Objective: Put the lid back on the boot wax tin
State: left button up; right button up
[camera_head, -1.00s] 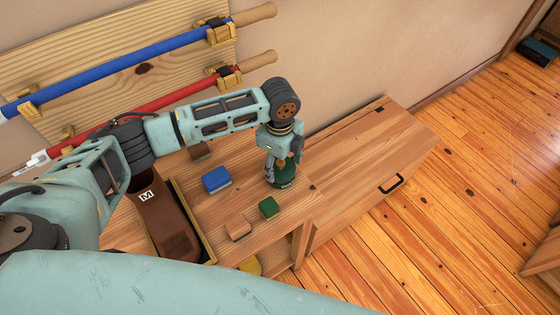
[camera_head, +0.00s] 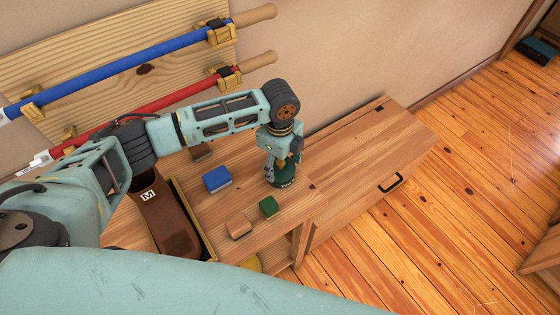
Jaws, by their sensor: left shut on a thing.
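The boot wax tin (camera_head: 285,183) is a dark green round tin with pale lettering on its side. It stands on the wooden bench top (camera_head: 322,206), near the seam with the right-hand cabinet. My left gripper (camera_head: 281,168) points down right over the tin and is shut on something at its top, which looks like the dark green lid. The fingers hide most of the lid, and I cannot tell whether it is fully seated on the tin or slightly above it. My right gripper is not in view.
A blue box (camera_head: 217,180), a green block (camera_head: 269,206) and a tan block (camera_head: 238,225) lie left of the tin. A brown boot (camera_head: 168,225) is in a tray further left. Blue (camera_head: 130,61) and red (camera_head: 150,106) poles hang behind. The right cabinet top (camera_head: 370,150) is clear.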

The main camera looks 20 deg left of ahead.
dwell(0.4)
pick_arm(q)
jog(key=o, duration=1)
jog(key=shift+o, duration=0.5)
jog(key=o, duration=0.3)
jog(key=shift+r, duration=0.15)
jog(key=shift+r+p, duration=3.4)
jog(key=shift+p, duration=0.45)
jog(key=shift+c, duration=0.5)
